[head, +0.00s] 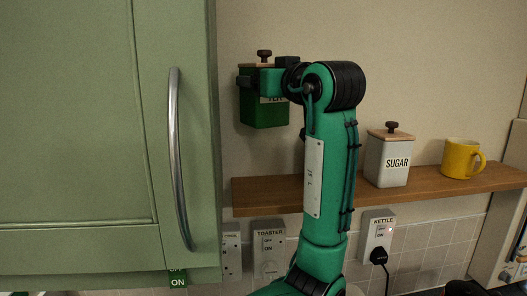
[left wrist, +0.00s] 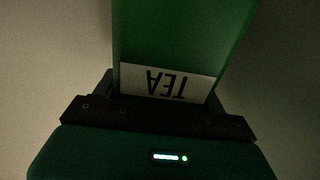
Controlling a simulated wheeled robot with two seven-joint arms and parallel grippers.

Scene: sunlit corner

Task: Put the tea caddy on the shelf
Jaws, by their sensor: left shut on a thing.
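The tea caddy (head: 262,113) is a green box with a wooden lid and dark knob, held upright in the head view. My left gripper (head: 264,82) is shut on it near its top and partly covers its label. In the left wrist view, the caddy (left wrist: 180,35) fills the upper middle, its TEA label upside down against the gripper (left wrist: 160,108). The wooden shelf (head: 268,194) runs along the wall. The caddy appears above the shelf's left end with a visible gap; depth is hard to judge. My right gripper is not in view.
A grey SUGAR caddy (head: 388,160) and a yellow mug (head: 460,159) stand on the shelf's right half. A green cupboard door (head: 80,120) with a metal handle (head: 178,160) is close on the left. Switches and a plugged-in KETTLE socket (head: 378,232) are below. The shelf's left end looks bare.

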